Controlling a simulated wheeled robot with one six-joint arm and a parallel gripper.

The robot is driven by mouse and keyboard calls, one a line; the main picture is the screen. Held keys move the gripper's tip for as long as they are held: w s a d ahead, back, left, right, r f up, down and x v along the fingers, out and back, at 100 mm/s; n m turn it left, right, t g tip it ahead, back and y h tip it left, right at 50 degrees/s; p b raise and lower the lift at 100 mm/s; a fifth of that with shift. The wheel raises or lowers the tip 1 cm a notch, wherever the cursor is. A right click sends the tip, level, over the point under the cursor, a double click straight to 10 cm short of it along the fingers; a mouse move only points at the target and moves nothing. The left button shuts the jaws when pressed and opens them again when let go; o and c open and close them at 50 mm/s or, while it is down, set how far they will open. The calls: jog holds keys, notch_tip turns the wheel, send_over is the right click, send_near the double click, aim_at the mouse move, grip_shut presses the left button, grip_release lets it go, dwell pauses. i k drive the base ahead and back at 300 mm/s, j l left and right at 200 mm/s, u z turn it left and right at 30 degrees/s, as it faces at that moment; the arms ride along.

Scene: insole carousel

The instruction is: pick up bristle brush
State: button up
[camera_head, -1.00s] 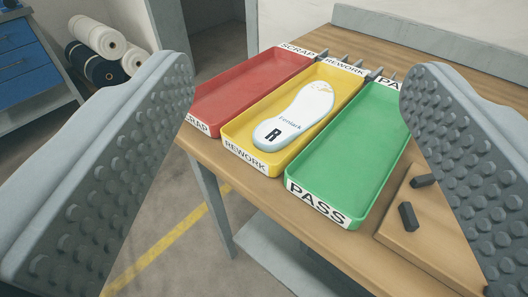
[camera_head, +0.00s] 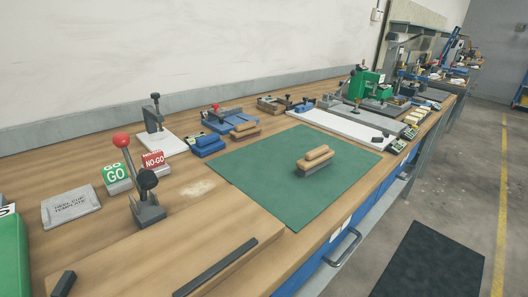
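A brush-like block with a light wooden handle and a darker grey underside, apparently the bristle brush (camera_head: 315,161), lies on the green mat (camera_head: 270,176). It stands alone, a little right of the picture's middle, with bare mat around it. My gripper is not in view now, so its fingers and their distance from the brush cannot be seen.
A toggle lever with a red knob (camera_head: 122,141), GO (camera_head: 115,172) and NO-GO (camera_head: 153,160) blocks, and a grey template plate (camera_head: 71,207) stand left. Blue fixtures (camera_head: 208,143) sit behind the mat. A green press (camera_head: 367,83) stands farther along. A dark floor mat (camera_head: 432,262) lies right.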

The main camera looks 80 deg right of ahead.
aim_at(315, 160)
jog(key=z, duration=2.3)
